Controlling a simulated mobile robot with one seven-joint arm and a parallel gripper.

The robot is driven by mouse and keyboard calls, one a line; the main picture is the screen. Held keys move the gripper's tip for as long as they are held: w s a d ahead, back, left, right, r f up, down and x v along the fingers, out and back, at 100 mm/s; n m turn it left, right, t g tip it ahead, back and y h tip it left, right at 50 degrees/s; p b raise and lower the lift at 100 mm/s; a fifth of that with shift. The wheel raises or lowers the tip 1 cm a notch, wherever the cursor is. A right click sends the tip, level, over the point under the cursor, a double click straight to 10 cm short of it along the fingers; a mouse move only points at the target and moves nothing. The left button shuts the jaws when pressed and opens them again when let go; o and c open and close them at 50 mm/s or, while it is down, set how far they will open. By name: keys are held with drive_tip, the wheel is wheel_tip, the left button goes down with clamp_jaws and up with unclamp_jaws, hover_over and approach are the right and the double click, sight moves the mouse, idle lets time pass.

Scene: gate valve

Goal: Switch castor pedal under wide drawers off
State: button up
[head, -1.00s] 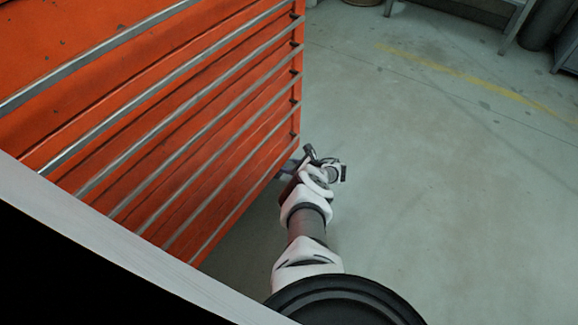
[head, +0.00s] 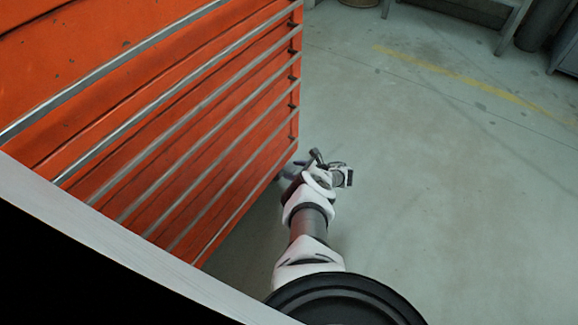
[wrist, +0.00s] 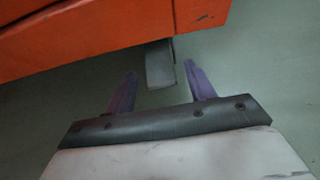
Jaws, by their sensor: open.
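The orange cabinet with wide drawers (head: 190,120) fills the left of the head view. Its lower edge (wrist: 110,40) crosses the top of the wrist view. A grey castor pedal (wrist: 160,68) sticks out from under that edge in the wrist view. My gripper (wrist: 162,82) is open, its two purple fingers apart, one on each side of the pedal's outer end. I cannot tell whether either finger touches it. In the head view my gripper (head: 292,167) is low by the cabinet's bottom corner, and the pedal is hidden there. The castor wheel is not visible.
Bare grey floor (head: 430,170) lies open to the right of the cabinet, with a faded yellow line (head: 460,75) across it. A grey bench frame (head: 515,25) and a dark cylinder (head: 540,25) stand at the far back right.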

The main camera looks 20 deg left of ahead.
drive_tip(key=p+v, duration=0.4)
drive_tip(key=v, duration=0.6)
drive_tip(key=shift+d+p, duration=0.2)
drive_tip(key=shift+p, duration=0.1)
